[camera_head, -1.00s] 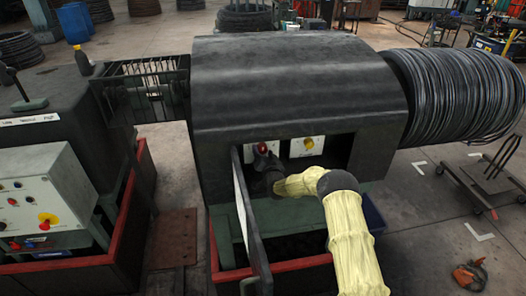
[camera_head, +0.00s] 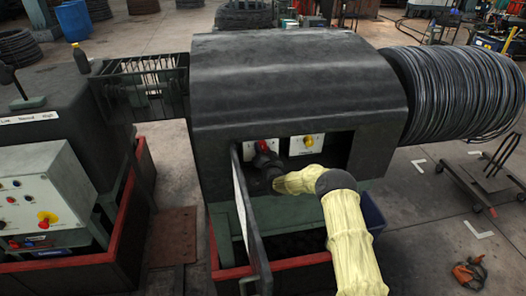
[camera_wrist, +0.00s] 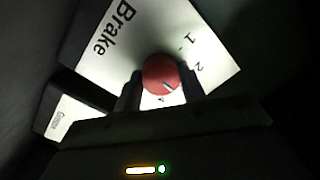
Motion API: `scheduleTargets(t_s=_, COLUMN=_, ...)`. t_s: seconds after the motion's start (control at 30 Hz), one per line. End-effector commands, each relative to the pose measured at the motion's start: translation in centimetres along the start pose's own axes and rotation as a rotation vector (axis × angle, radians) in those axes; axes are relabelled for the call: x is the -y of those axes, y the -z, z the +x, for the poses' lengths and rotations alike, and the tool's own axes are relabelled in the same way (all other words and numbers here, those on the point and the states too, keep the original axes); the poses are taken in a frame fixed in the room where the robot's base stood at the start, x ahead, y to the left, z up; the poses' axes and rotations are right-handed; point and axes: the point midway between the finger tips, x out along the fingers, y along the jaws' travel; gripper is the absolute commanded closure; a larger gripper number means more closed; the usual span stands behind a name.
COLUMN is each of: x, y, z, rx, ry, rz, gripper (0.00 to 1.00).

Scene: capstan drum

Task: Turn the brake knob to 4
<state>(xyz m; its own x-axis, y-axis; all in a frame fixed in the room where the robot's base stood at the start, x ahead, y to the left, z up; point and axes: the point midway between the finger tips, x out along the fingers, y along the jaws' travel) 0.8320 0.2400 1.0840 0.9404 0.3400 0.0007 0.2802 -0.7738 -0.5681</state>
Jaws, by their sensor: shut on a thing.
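The red brake knob (camera_wrist: 158,70) sits on a white plate (camera_wrist: 110,45) lettered "Brake" in the wrist view. My gripper (camera_wrist: 162,82) is shut on the knob, one dark finger on each side. The marks 1 and 2 show at upper right of the knob, and a partly covered figure that looks like 4 shows just below it. A light pointer line on the knob slants to the lower right, between 2 and that figure; 3 is not visible. In the head view the red knob (camera_head: 263,145) shows above my dark gripper (camera_head: 265,156), inside the machine's recess.
A second white plate with a yellow knob (camera_head: 308,141) is right of the brake plate. An open panel door (camera_head: 247,215) stands just left of my gripper. The dark machine hood (camera_head: 300,85) overhangs the recess. A wire drum (camera_head: 460,95) is at the right.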

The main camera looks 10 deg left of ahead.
Motion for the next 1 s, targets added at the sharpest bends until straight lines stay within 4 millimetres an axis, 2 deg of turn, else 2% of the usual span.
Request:
scheduleTargets(t_s=0.37, x=-0.52, y=-0.51, z=-0.02, rx=-0.009, ry=0.004, rz=0.140, gripper=0.82)
scheduleTargets(t_s=1.0, x=-0.57, y=-0.63, z=-0.03, rx=-0.035, ry=0.021, rz=0.585, gripper=0.82)
